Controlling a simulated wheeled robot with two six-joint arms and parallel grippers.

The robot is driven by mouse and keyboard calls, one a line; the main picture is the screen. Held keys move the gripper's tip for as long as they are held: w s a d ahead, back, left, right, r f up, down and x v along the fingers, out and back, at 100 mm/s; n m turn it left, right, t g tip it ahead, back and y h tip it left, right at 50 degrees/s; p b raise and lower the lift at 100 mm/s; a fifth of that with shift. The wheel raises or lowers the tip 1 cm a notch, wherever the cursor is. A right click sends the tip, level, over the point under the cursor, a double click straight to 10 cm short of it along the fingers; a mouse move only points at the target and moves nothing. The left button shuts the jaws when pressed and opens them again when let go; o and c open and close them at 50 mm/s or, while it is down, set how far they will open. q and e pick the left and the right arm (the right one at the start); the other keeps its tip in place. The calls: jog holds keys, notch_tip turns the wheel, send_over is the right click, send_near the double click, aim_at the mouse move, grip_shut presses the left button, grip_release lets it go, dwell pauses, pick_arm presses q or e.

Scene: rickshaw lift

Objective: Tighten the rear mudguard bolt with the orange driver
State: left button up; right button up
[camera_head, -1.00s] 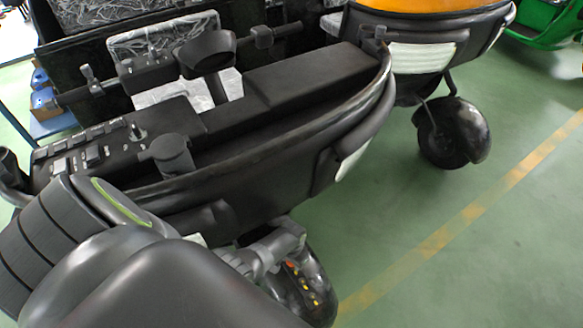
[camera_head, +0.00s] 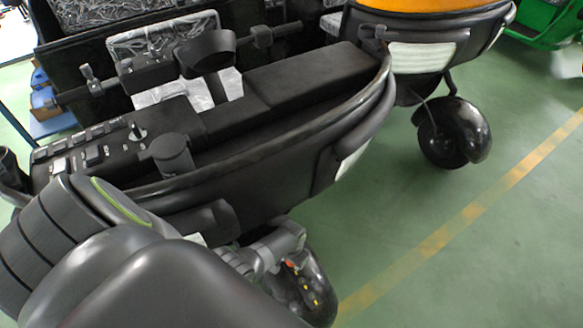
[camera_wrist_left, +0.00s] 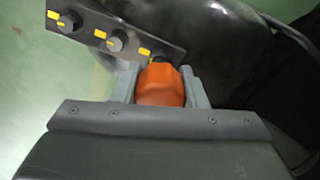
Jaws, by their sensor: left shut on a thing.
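My left gripper (camera_wrist_left: 160,84) is shut on the orange driver (camera_wrist_left: 162,88), with one grey finger on each side of it. The driver's far end meets a dark plate (camera_wrist_left: 140,32) with yellow marks, at the last of its bolt positions; its own body hides the tip, so I cannot tell if it is seated. The glossy black mudguard (camera_wrist_left: 215,45) lies behind the plate. In the head view the left gripper (camera_head: 272,252) reaches down beside the mudguard (camera_head: 318,282). My right gripper is not in view.
The black rickshaw body (camera_head: 270,150) with its curved rail fills the middle, close to my left arm. A second rickshaw with an orange top (camera_head: 430,5) and a wheel (camera_head: 452,132) stands behind. Green floor is free at the right, crossed by a yellow line (camera_head: 470,212).

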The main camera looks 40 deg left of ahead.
pick_arm(q)
jog(key=shift+f+b, duration=1.1)
jog(key=shift+f, duration=0.2)
jog(key=m, duration=0.4)
jog(key=shift+m, duration=0.4)
jog(key=shift+r+p, duration=3.6)
jog(key=shift+p, duration=0.15)
notch_tip(320, 180, down, 4)
jog(key=b, duration=0.4)
jog(key=shift+f, duration=0.15)
